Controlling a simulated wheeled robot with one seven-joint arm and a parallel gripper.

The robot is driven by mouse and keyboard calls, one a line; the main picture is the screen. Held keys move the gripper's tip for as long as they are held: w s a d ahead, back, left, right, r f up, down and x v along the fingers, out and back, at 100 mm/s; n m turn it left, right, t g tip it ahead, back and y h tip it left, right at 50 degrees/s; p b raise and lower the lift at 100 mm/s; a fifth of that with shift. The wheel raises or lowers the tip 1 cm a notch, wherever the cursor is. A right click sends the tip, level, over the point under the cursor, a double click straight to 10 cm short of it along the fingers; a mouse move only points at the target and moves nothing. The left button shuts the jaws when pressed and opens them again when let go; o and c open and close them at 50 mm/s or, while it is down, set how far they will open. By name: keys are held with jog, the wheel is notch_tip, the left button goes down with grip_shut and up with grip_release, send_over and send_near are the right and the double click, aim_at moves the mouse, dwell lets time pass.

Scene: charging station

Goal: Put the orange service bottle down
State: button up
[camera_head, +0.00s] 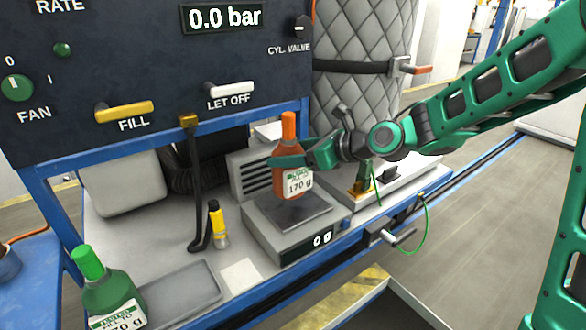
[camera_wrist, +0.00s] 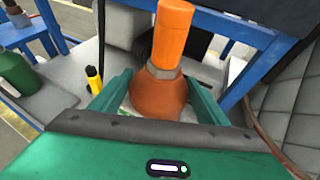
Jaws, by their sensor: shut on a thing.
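The orange service bottle (camera_head: 289,181), with an orange cap and a label reading 170 g, is upright in my gripper (camera_head: 287,162). My green fingers are shut around its body. In the head view it appears just above the plate of the scale (camera_head: 292,213), whose display reads 0 g. In the wrist view the bottle (camera_wrist: 168,62) stands between the two fingers (camera_wrist: 160,95), its cap toward the camera. Its base is hidden there.
A green bottle (camera_head: 108,288) stands at the front left beside an empty grey tray (camera_head: 176,294). A small yellow-and-black bottle (camera_head: 218,224) and a hanging black hose (camera_head: 197,190) are left of the scale. The control panel (camera_head: 150,70) overhangs the bench. A brass fitting (camera_head: 362,185) is right of the scale.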

jog(key=shift+w+d+f, duration=0.25)
jog(key=shift+w+d, duration=0.1)
jog(key=shift+f, duration=2)
jog(key=o, duration=2)
jog(key=shift+f, duration=0.1)
jog(key=v, duration=1.2)
jog(key=shift+s, duration=0.1)
